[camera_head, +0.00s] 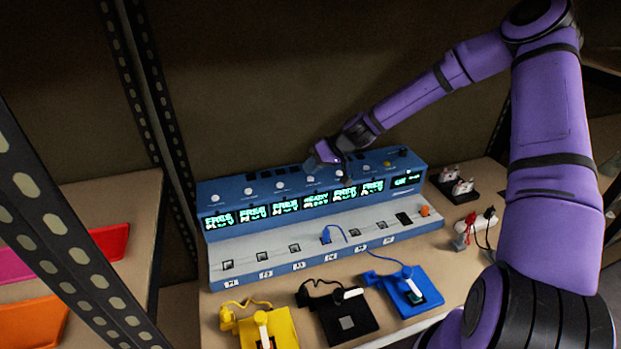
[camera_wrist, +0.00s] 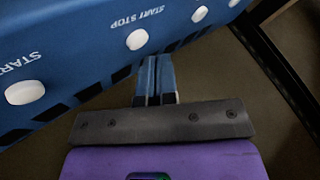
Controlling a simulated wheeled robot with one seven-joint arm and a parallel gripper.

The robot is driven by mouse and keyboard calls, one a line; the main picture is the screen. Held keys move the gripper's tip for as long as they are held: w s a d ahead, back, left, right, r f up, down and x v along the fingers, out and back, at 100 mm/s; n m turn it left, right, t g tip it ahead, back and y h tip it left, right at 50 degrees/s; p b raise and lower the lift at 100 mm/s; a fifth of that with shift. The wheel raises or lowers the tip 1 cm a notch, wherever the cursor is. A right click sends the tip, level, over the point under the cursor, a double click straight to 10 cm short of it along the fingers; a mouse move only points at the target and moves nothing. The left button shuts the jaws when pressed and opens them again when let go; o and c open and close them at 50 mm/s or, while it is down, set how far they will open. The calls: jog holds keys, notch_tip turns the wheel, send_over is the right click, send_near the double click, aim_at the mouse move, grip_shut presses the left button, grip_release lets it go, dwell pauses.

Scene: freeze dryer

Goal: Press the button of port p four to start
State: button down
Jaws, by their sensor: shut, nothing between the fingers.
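The blue freeze dryer (camera_head: 235,237) stands on the bench with a row of small lit displays and a row of white round start/stop buttons above them. A blue plug (camera_head: 326,236) sits in the fourth port from the left, and the display above it (camera_head: 316,198) seems to read READY, unlike its neighbours. The button above that display (camera_head: 310,179) is just left of my gripper (camera_head: 326,158). In the wrist view my gripper (camera_wrist: 155,82) is shut and empty, its fingertips near the panel edge, below a white button (camera_wrist: 137,40). Contact cannot be told.
Yellow (camera_head: 283,328), black (camera_head: 362,322) and blue (camera_head: 428,300) flat devices with cables lie in front of the dryer. A perforated metal shelf post (camera_head: 165,125) stands at the left.

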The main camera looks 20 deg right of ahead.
aim_at(312, 177)
dwell(0.3)
jog(key=shift+f, duration=0.55)
dwell(0.3)
jog(key=shift+r, duration=0.55)
jog(key=shift+r, duration=3.05)
